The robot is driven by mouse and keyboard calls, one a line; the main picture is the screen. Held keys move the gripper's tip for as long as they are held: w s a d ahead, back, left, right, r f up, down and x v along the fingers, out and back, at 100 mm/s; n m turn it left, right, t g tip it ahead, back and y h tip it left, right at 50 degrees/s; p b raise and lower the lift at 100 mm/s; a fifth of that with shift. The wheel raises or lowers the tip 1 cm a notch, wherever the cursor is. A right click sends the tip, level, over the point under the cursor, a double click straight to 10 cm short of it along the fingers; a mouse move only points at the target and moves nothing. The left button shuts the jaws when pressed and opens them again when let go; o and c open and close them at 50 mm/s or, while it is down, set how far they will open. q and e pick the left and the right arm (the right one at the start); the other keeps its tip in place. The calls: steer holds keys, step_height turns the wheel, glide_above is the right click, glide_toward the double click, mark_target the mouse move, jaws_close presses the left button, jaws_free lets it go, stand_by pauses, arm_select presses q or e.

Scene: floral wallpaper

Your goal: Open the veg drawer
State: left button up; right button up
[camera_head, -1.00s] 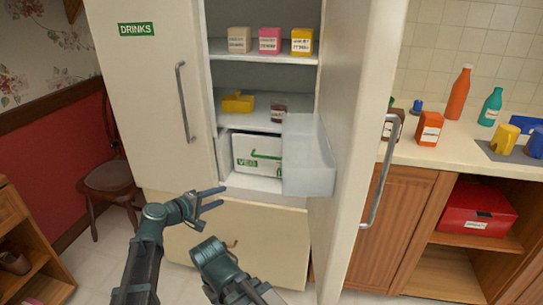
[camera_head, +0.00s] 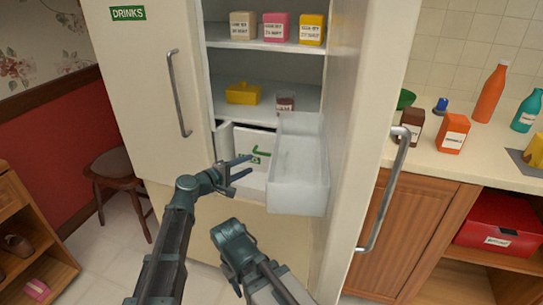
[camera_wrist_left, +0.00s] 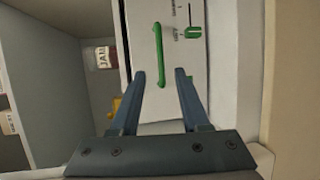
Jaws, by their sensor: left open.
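The veg drawer (camera_head: 257,171) is a white front with a green handle (camera_head: 262,151) and a green label, low inside the open fridge. It looks shut. A translucent bin on the open door hides its right part. My left gripper (camera_head: 246,167) is open and empty in front of the drawer. In the left wrist view, the open fingers (camera_wrist_left: 160,72) point at the drawer front (camera_wrist_left: 180,70), with the long green handle (camera_wrist_left: 159,54) lying between and beyond the fingertips; contact cannot be told. My right arm shows at the bottom, but its fingers do not.
The clear door bin (camera_head: 298,180) juts out just right of my left gripper. The open fridge door (camera_head: 355,130) stands to the right, the drinks door (camera_head: 140,90) to the left. A yellow dish (camera_head: 243,94) and a jar (camera_head: 285,104) sit on the shelf above.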

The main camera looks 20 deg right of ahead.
mark_target(269, 156)
arm_select(q)
steer(key=b+x, duration=0.2)
steer(key=x, duration=1)
steer(key=shift+f, duration=0.1)
jaws_close()
stand_by(1.0)
